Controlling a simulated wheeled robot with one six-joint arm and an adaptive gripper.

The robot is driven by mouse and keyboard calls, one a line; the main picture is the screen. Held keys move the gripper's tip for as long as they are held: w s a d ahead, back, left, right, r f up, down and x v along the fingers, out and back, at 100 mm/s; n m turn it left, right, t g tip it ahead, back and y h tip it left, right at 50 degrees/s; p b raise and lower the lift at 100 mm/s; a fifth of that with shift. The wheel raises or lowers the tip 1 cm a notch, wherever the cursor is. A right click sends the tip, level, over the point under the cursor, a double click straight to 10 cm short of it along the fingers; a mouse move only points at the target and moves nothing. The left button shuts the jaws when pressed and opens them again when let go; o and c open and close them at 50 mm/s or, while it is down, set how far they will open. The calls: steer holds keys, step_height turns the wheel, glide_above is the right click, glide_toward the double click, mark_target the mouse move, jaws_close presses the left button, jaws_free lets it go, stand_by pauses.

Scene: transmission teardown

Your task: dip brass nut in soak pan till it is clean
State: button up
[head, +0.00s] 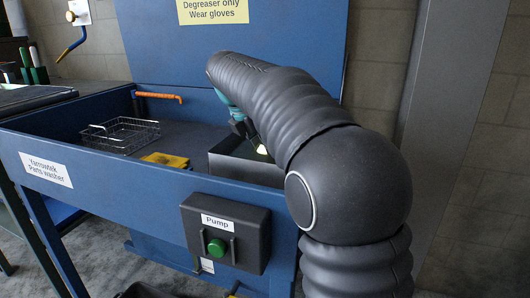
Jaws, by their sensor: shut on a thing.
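My gripper (246,130) hangs over the soak pan (232,167), a dark open box at the right end of the blue washer's basin. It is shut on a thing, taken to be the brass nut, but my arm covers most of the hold. A small pale bright spot shows just below the gripper, inside the pan; I cannot tell whether it is the nut or a glint. How clean the nut is cannot be seen. The pan's right side is hidden behind my arm.
An orange spout (158,96) sticks out at the back. A pump box with a green button (217,247) is on the front wall.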

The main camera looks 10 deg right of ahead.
steer(key=shift+r+p, duration=2.3)
steer(key=shift+r, duration=3.1)
step_height(320, 180, up, 4)
steer(key=shift+s, duration=0.1)
